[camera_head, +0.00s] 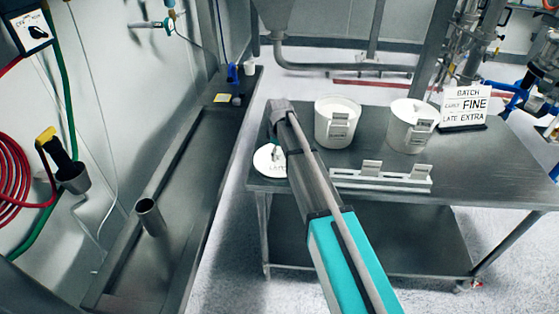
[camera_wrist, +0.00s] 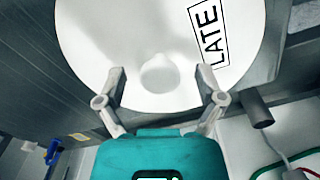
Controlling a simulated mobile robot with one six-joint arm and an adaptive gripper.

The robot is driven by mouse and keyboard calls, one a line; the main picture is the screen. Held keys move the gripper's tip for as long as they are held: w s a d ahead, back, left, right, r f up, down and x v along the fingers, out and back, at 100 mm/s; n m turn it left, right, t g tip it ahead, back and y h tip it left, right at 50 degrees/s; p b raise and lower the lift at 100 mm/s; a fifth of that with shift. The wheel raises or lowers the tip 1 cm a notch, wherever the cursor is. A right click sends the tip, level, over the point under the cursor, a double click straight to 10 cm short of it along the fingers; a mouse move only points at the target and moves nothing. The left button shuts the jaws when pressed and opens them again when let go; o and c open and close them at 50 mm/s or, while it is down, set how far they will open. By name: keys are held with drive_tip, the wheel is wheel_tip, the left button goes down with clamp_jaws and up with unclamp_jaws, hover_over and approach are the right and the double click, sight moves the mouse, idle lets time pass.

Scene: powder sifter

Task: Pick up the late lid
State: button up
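The late lid (camera_wrist: 100,35) is a round white disc with a knob (camera_wrist: 160,74) in its middle and the printed word LATE. It fills the upper part of the wrist view. In the head view the lid (camera_head: 266,162) shows at the left edge of the steel table (camera_head: 400,194), partly hidden by my arm. My gripper (camera_wrist: 160,70) is open, with its fingertips spread on either side of the knob and a gap to it on both sides. In the head view my gripper (camera_head: 275,142) is seen over the lid, partly hidden. I cannot tell the exact height between them.
Two white tubs (camera_head: 337,124) (camera_head: 408,130) stand on the table right of my arm. A white rack (camera_head: 381,181) with two tags lies in front. A sign (camera_head: 465,107) stands at the right. A trough with a metal cup (camera_head: 150,217) runs at the left.

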sight(279, 152)
clamp_jaws()
drive_tip(key=shift+r, duration=0.15)
idle(0.4)
wheel_tip(279, 152, up, 3)
drive_tip(key=p, duration=0.3)
drive_tip(key=s+d+r+p, duration=0.3)
drive_tip(key=s+r+p, duration=0.6)
drive_tip(key=s, duration=0.4)
drive_tip(key=shift+s+r+p, duration=0.35)
drive_tip(key=shift+p, duration=0.15)
drive_tip(key=shift+f, duration=0.1)
